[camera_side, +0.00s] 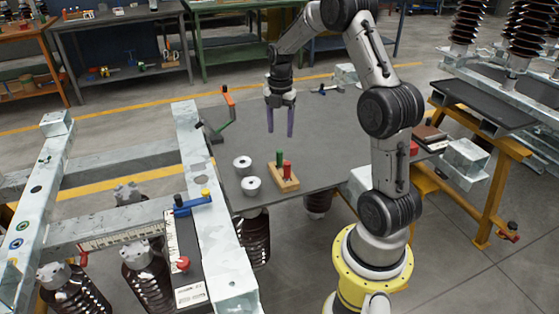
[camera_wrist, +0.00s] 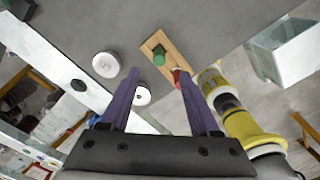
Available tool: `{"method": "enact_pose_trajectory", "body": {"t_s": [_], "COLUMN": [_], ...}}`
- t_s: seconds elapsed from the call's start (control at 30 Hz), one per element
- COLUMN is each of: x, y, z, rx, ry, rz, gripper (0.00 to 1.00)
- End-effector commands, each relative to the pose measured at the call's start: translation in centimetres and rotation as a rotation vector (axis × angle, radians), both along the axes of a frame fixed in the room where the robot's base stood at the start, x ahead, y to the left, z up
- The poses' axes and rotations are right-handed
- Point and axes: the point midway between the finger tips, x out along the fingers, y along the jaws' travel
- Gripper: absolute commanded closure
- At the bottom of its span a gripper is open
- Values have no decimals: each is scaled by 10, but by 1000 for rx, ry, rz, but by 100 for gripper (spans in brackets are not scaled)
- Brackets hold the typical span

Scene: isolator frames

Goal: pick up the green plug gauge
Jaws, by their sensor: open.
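The green plug gauge (camera_side: 279,158) stands upright in a small wooden block (camera_side: 292,186) on the grey table. A red plug gauge (camera_side: 287,170) stands beside it in the same block. In the wrist view the green gauge (camera_wrist: 159,56) shows from above near the middle of the block (camera_wrist: 150,44), and the red gauge (camera_wrist: 177,76) is partly hidden by a finger. My gripper (camera_side: 280,119) is open and empty, pointing down above the table, higher than the block and apart from it. Its purple fingers also show in the wrist view (camera_wrist: 160,90).
Two white-grey cylindrical pieces (camera_side: 242,165) (camera_side: 251,186) stand left of the block. A green and orange tool (camera_side: 229,103) is at the table's left edge, beside a steel beam (camera_side: 190,140). The grey tabletop (camera_side: 335,130) right of my gripper is clear.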

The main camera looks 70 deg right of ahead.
Motion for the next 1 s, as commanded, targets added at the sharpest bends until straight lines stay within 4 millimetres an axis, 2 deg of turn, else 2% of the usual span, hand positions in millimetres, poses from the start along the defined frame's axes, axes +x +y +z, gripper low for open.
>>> {"method": "enact_pose_trajectory", "body": {"t_s": [0.1,0.23,0.53,0.8,1.0], "x": [0,0,0,0,1], "y": [1,1,2,4,4], "z": [-25,-45,-67,-104,-110], "rx": [3,1,1,1,-1], "ry": [4,2,1,1,-1], "rz": [1,1,1,1,1], "gripper": [37,37,37,37,37]}}
